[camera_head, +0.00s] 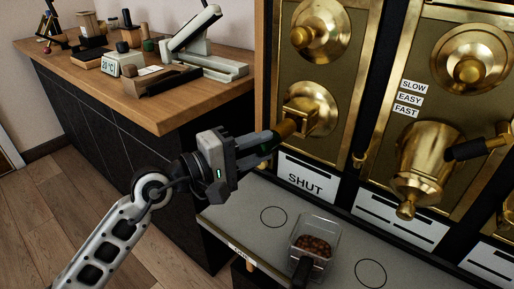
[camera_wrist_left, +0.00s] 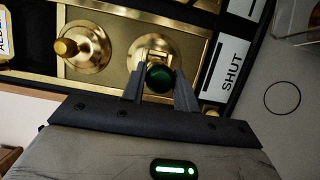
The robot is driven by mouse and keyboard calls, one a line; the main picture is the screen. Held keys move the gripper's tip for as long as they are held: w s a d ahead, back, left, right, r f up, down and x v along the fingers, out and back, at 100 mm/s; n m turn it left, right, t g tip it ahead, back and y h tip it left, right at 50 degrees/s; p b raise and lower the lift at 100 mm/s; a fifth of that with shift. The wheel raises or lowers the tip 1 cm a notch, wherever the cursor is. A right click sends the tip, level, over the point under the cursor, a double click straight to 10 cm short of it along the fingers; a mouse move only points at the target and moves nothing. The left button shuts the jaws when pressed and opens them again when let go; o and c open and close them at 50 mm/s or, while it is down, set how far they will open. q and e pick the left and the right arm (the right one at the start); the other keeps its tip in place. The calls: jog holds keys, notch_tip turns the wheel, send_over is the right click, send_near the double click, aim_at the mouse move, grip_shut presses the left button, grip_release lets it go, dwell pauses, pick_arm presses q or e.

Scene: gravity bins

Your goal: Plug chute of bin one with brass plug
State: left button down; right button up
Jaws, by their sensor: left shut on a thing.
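My left gripper (camera_head: 264,147) is shut on the brass plug (camera_head: 286,129), whose brass body sticks out past the fingers. In the left wrist view a dark green round end (camera_wrist_left: 160,78) shows between the fingertips (camera_wrist_left: 160,90). The brass chute (camera_head: 317,105) on the left bin panel has a square spout on a round flange, and also shows in the left wrist view (camera_wrist_left: 142,50). The plug lies at the front of this spout; I cannot tell whether it touches or enters it. The spout's mouth is hidden. My right gripper is out of view.
A card reading SHUT (camera_head: 306,178) is below the chute. A clear scoop (camera_head: 318,238) of brown beans stands on the grey counter (camera_head: 232,219), between two drawn circles. Another brass chute (camera_head: 424,160) with a black handle is right. A wooden worktop (camera_head: 165,110) with tools is behind.

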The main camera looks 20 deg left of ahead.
aim_at(279, 133)
pick_arm(q)
jog(key=shift+w+d+b, duration=0.2)
jog(key=shift+w+d, duration=0.2)
jog(key=shift+w, duration=0.65)
jog(key=shift+w+d+b, duration=0.2)
jog(key=shift+w+d, duration=0.15)
jog(key=shift+w, duration=0.75)
jog(key=shift+w+d+b, duration=0.2)
jog(key=shift+w+d, duration=0.2)
jog(key=shift+w, duration=0.65)
jog(key=c, duration=1)
grip_release()
